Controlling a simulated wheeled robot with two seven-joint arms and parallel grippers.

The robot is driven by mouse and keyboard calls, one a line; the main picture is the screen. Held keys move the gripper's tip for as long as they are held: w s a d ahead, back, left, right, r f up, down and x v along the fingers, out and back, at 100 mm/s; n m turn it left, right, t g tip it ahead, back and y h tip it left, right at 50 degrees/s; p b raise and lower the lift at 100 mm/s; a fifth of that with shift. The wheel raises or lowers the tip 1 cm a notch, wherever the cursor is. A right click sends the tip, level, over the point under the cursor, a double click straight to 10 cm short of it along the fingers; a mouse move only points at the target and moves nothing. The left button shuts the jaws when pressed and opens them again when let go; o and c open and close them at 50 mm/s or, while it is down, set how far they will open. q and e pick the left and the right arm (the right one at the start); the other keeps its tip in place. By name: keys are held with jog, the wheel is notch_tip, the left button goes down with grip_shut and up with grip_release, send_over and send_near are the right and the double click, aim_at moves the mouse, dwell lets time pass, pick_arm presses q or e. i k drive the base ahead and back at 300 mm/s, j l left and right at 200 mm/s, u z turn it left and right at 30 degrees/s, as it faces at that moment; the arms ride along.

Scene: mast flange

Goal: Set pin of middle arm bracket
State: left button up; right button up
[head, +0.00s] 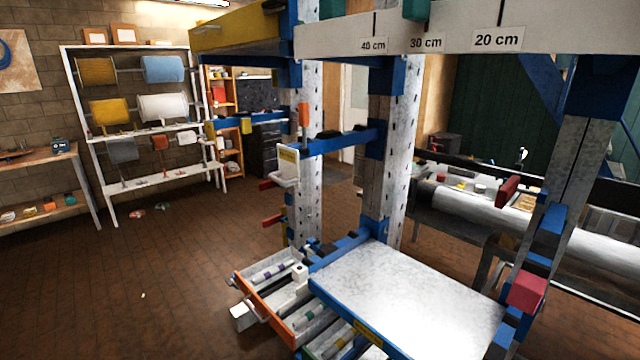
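A blue bracket arm (345,141) reaches left from a perforated grey post at mid height. An upright orange-red pin-like piece (304,115) stands at its outer end; I cannot tell how deep it sits. A pale plate with a yellow label (288,158) hangs at that end, its writing too small to read. Lower on the left post, red pieces stick out to the left, one higher (268,184) and one lower (272,220). Another blue arm with yellow parts (242,124) shows farther left. Neither of my grippers is in view.
An open drawer with an orange front (262,308) holds several rolls below a pale tabletop (410,295). A white beam with distance labels (450,28) crosses above. A spool shelf (140,110) stands at the back left. The brown floor (170,270) at left is mostly clear.

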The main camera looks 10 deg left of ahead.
aim_at(269, 184)
jog(key=i+j+z, duration=0.15)
jog(key=j+z, duration=0.25)
jog(key=i+j+z, duration=0.15)
jog(key=z, duration=0.2)
jog(key=i+j+z, duration=0.1)
jog(key=j+z, duration=0.65)
jog(key=j, duration=0.1)
